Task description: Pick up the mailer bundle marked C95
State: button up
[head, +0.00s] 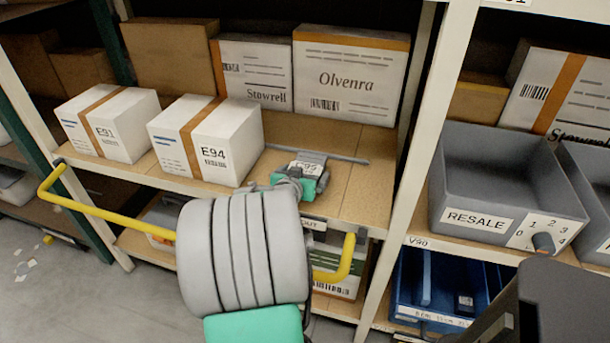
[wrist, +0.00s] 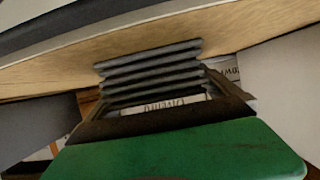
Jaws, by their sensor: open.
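The mailer bundle marked C95 (head: 308,167) is grey with a white label. It lies on the wooden shelf, right of the box marked E94, partly hidden by my arm and gripper. My gripper (head: 301,178), with a green body, is at the bundle's near side. In the wrist view, grey stacked layers, seemingly the bundle (wrist: 150,70), show edge-on beyond the green body, close to my open gripper (wrist: 160,90). Whether either finger touches the bundle cannot be told.
White boxes marked E94 (head: 208,140) and E91 (head: 109,122) stand to the left. An Olvenra box (head: 349,76) and a Stowrell box (head: 254,72) stand behind. A rack upright (head: 424,130) rises on the right, before a grey RESALE bin (head: 505,176). Bare shelf (head: 365,190) lies right of the bundle.

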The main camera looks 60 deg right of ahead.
jog(key=shift+c, duration=0.6)
jog(key=c, duration=1.1)
jog(key=shift+c, duration=0.2)
